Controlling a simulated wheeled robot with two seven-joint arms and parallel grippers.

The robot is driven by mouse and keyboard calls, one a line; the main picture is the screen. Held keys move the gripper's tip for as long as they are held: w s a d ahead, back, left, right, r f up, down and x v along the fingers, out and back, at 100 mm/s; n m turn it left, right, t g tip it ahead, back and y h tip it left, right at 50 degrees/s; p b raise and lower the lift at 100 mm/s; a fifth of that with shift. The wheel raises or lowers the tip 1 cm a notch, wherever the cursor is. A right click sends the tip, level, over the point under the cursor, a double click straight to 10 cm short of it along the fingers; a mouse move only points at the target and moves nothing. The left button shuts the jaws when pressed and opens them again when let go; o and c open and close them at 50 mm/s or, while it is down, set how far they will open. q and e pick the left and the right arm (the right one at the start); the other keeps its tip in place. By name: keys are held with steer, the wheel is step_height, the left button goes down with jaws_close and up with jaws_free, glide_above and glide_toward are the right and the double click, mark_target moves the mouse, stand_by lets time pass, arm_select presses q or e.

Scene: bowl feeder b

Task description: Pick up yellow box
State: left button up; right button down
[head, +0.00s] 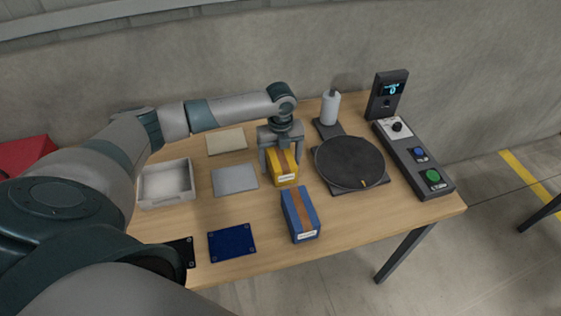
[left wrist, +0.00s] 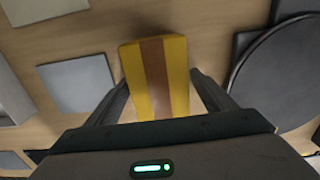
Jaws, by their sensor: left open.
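The yellow box (head: 283,174) stands on the wooden table in the head view, with a brown stripe and a white label on its front. It also shows in the left wrist view (left wrist: 156,78), seen from above between the two fingers. My left gripper (head: 281,165) is over the box, pointing down, with one finger on each side of it. The left wrist view shows the gripper (left wrist: 160,90) open, with a small gap at the right finger; contact on the left side is hard to tell. My right gripper is not in view.
A blue box (head: 300,214) stands just in front of the yellow one. A dark round turntable (head: 349,162) is to the right, beside a control panel (head: 413,160). A grey pad (head: 235,180), a blue pad (head: 231,242) and a white bin (head: 166,184) lie to the left.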

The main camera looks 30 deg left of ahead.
mark_target(282, 154)
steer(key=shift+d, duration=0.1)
arm_select(q)
steer(key=shift+r, duration=0.1)
steer(key=c, duration=1.6)
